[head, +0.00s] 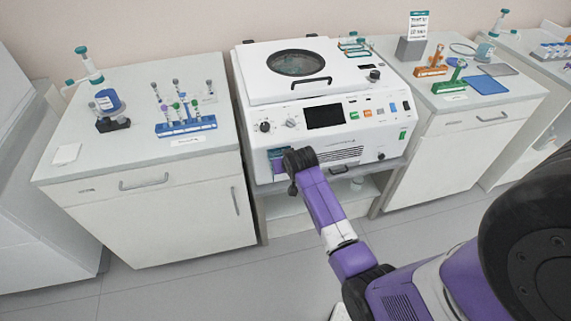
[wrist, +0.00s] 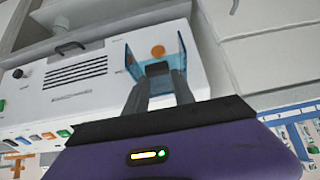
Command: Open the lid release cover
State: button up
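The lid release cover (wrist: 134,66) is a see-through blue piece low on the left of the white machine's front (head: 338,115). In the wrist view its blue sides stand out around the fingertips, with an orange round spot (wrist: 158,52) showing between them. Whether the cover is swung open is unclear. In the head view a bit of its blue (head: 277,154) shows just left of my gripper (head: 291,160), which hides the rest. My gripper's grey fingers (wrist: 158,70) reach up to the cover; contact and finger gap at the tips are unclear.
The machine has a closed round-windowed lid (head: 297,62), a dark screen (head: 325,116) and several knobs and buttons. A right bench (head: 477,118) holds orange and green racks.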

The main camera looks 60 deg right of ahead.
jog(key=o, duration=0.4)
jog(key=shift+w+d+r, duration=0.15)
jog(key=shift+d+r, duration=0.05)
jog(key=shift+c, duration=0.2)
jog(key=shift+o, duration=0.5)
jog(key=shift+a+f, duration=0.1)
jog(key=shift+f, duration=0.05)
jog(key=v, duration=0.8)
jog(key=shift+f, duration=0.1)
